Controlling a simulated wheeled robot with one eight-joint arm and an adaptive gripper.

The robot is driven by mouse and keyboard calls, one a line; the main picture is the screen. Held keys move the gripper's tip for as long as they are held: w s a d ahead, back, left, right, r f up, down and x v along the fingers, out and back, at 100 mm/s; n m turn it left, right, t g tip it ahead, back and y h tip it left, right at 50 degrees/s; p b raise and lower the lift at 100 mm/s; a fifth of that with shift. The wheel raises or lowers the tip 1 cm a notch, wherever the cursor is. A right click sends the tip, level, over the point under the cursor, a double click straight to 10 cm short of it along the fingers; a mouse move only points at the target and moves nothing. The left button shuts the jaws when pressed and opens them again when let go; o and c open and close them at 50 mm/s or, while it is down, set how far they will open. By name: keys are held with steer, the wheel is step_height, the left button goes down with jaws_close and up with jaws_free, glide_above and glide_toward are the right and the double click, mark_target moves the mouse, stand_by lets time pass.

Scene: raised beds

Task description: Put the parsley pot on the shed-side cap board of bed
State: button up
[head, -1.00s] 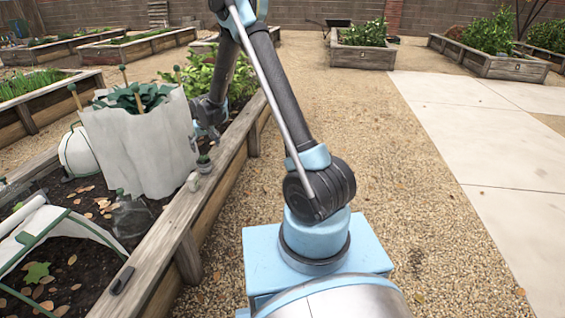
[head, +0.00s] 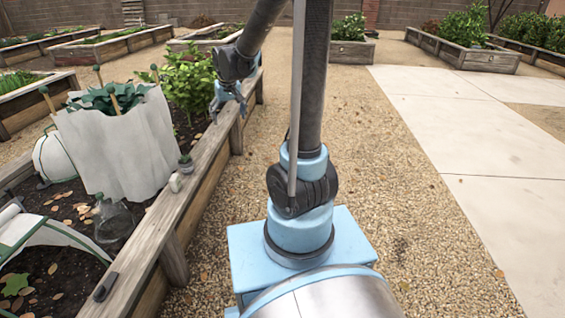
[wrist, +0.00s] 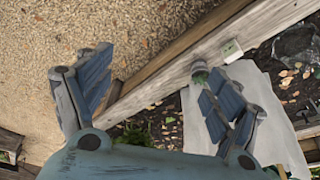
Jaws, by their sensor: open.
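A small grey pot with a green plant (head: 186,164), which looks like the parsley pot, stands on the wooden cap board (head: 150,242) of the near bed. It also shows in the wrist view (wrist: 200,72), close beside my right finger, whose tip partly overlaps it. My gripper (head: 228,95) hangs over the cap board farther along, beyond the pot. In the wrist view its two fingers (wrist: 160,85) are spread wide with nothing between them. The cap board also shows in the wrist view (wrist: 275,22).
A cream block (head: 176,182) sits just nearer than the pot. A dark tool (head: 105,287) lies nearer still on the board. The gravel (head: 400,220) is open.

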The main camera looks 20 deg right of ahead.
steer(key=s+d+r+m, duration=0.1)
steer(key=s+d, duration=0.3)
steer(key=s, duration=0.4)
steer(key=s+d+r, duration=0.1)
steer(key=s+d, duration=0.4)
steer(key=s, duration=0.2)
steer(key=s+d+f, duration=0.2)
steer(key=s+f, duration=0.1)
steer(key=s, duration=0.5)
steer(key=s+d+f+m+g, duration=0.1)
steer(key=s+d+f, duration=0.2)
steer(key=s, duration=0.5)
steer(key=shift+h, duration=0.3)
steer(key=shift+a, duration=0.1)
